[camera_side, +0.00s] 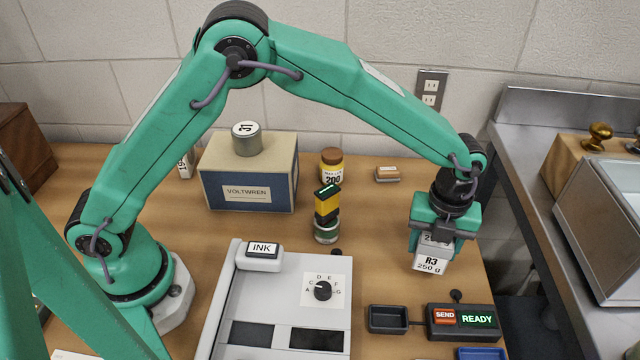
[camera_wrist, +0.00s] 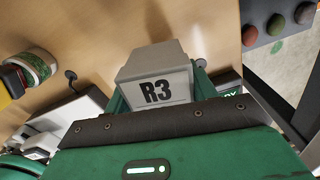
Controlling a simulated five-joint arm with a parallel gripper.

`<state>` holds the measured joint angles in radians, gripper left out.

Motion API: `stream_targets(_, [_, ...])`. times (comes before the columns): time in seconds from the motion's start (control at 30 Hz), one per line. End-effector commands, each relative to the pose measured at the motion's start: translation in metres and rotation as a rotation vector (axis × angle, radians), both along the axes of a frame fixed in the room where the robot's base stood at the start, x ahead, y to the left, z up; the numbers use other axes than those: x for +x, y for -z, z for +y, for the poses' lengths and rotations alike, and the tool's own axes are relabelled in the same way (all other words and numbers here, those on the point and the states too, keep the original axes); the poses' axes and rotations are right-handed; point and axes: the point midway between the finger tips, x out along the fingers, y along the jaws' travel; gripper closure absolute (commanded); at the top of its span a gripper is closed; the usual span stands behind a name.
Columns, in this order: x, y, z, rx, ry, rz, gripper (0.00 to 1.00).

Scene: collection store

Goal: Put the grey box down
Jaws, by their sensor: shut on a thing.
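The grey box (camera_side: 431,256) is a small light-grey block marked "R3 250 g". My gripper (camera_side: 432,238) is shut on it near the right side of the wooden table (camera_side: 380,225). In the side view the box appears held above the table, behind the dark tray and the SEND/READY panel; its exact height is hard to tell. In the wrist view the box (camera_wrist: 157,82) shows its "R3" face between the green jaws, partly hidden at its lower edge by the dark gripper pad.
A small dark tray (camera_side: 388,319) and the SEND/READY panel (camera_side: 463,321) lie in front. A blue tray (camera_side: 481,353) is at the bottom edge. A grey console (camera_side: 233,317) with a dial stands left. The VOLTWREN box (camera_side: 248,180), a jar (camera_side: 331,165) and a small block (camera_side: 387,174) stand behind.

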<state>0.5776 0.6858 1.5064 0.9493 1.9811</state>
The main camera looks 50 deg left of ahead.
Motion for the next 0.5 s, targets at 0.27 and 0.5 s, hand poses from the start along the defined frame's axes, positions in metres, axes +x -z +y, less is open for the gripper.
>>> stream_targets(0.27, [0.001,0.005,0.000,0.000,0.000,0.000,0.74])
stream_targets(0.5, [0.000,0.030,0.000,0.000,0.000,0.001,0.74])
